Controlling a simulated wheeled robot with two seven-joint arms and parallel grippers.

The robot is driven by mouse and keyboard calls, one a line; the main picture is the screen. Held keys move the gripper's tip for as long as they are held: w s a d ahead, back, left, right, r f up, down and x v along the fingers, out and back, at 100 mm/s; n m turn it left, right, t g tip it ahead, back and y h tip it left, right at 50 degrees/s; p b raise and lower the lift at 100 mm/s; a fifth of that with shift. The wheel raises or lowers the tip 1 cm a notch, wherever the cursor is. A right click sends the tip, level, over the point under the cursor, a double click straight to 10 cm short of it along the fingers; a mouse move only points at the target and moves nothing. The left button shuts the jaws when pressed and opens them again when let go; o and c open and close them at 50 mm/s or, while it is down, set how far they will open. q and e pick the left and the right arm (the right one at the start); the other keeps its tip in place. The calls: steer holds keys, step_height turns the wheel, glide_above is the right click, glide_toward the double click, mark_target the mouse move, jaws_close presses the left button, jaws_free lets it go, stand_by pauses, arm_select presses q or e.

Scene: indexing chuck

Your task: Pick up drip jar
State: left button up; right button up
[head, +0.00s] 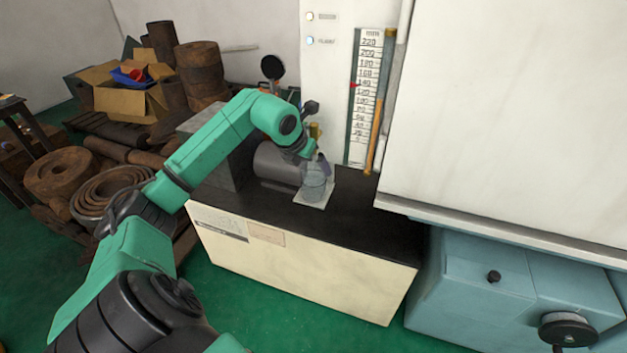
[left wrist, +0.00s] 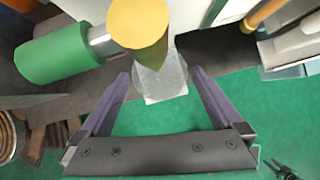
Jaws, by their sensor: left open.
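The drip jar (head: 314,188) is a clear, see-through jar standing upright on a small white pad (head: 325,198) on the black bench top. In the left wrist view the jar (left wrist: 162,78) shows between and beyond the fingertips, partly covered by a yellow round part (left wrist: 138,22). My left gripper (head: 319,166) is at the jar's upper part. In the left wrist view its two purple fingers (left wrist: 160,76) are spread, one on each side of the jar. I cannot tell whether they touch it.
A grey cylinder (head: 277,164) lies left of the jar. A scale board (head: 364,100) stands behind it. A big white panel (head: 500,110) rises to the right. In the left wrist view a green cylinder (left wrist: 60,50) on a silver stem adjoins the yellow part. Bench top right of the jar is clear.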

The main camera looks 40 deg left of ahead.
arm_select(q)
steer(key=shift+w+a+f, duration=0.1)
steer(key=shift+w+f, duration=0.3)
steer(key=shift+f, duration=0.15)
jaws_close()
steer(key=shift+r, duration=0.1)
steer(key=shift+r, duration=0.1)
